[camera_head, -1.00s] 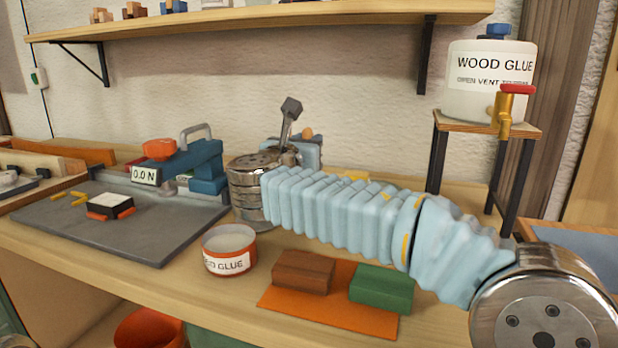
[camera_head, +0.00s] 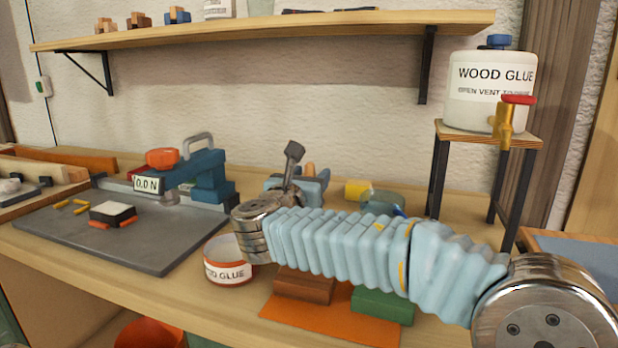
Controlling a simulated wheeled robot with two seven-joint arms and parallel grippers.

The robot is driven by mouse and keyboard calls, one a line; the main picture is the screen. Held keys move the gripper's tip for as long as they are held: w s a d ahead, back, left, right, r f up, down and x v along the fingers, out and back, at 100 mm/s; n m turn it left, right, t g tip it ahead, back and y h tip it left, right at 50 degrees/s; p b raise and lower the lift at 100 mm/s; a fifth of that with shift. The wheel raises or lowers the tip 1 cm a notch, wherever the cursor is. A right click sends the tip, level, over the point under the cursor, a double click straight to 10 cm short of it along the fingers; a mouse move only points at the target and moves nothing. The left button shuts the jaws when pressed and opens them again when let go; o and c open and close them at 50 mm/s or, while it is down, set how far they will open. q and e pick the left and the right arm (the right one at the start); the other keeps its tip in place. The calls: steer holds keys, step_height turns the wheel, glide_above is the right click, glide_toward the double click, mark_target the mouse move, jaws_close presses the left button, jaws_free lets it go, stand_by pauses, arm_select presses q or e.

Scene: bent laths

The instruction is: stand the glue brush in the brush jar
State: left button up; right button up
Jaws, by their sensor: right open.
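No glue brush can be made out for certain, and I cannot tell which container is the brush jar. An open round tub (camera_head: 228,270) labelled wood glue stands on the bench, partly behind my right wrist. A grey-green object (camera_head: 383,197) behind my arm is half hidden and could be a jar. My right gripper (camera_head: 300,168) is open, pointing away beyond the metal wrist. One dark finger sticks up, and a small tan piece beside it is unclear. The wrist hides much of the gripper. My left gripper is not in view.
A force gauge (camera_head: 195,178) stands on a grey plate (camera_head: 110,245) at left. Brown (camera_head: 303,286) and green (camera_head: 383,307) blocks sit on an orange mat (camera_head: 300,325) under my arm. A yellow object (camera_head: 357,189) lies behind it. A wood glue jug (camera_head: 485,110) stands on a stand at right.

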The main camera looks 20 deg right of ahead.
steer(key=b+v, duration=0.1)
steer(key=v, duration=1.1)
steer(key=shift+s, duration=0.1)
